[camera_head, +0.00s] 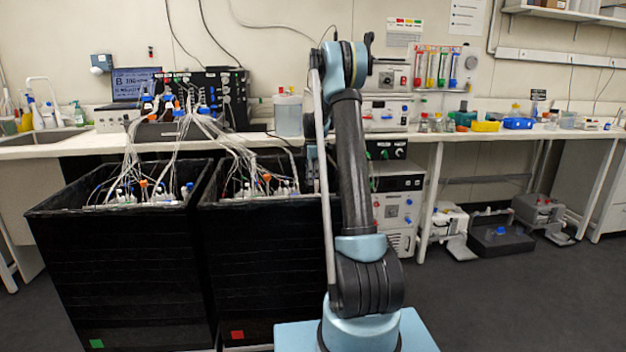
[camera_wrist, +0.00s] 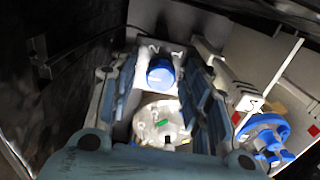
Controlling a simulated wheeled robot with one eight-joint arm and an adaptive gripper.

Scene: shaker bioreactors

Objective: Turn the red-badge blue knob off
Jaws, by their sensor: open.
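My gripper (camera_wrist: 162,50) is open in the wrist view, its two blue-grey fingers pointing up the picture. A round blue knob or cap (camera_wrist: 160,72) shows between the fingers, with a gap to each side. A white round part with a green mark (camera_wrist: 160,125) lies below it in the picture. A larger blue wheel-like knob (camera_wrist: 265,135) sits to the right, outside the fingers, near small red marks (camera_wrist: 236,118). I cannot tell which blue part belongs to the red badge. In the head view, a red badge (camera_head: 237,334) is on the right black bin; my gripper is not clearly visible.
Dark walls (camera_wrist: 45,70) stand close on the left in the wrist view. A thin white rod (camera_wrist: 284,68) rises at the right. In the head view, the right black bin (camera_head: 262,260) and left black bin (camera_head: 125,270) hold tubing. Open floor (camera_head: 500,310) lies at the right.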

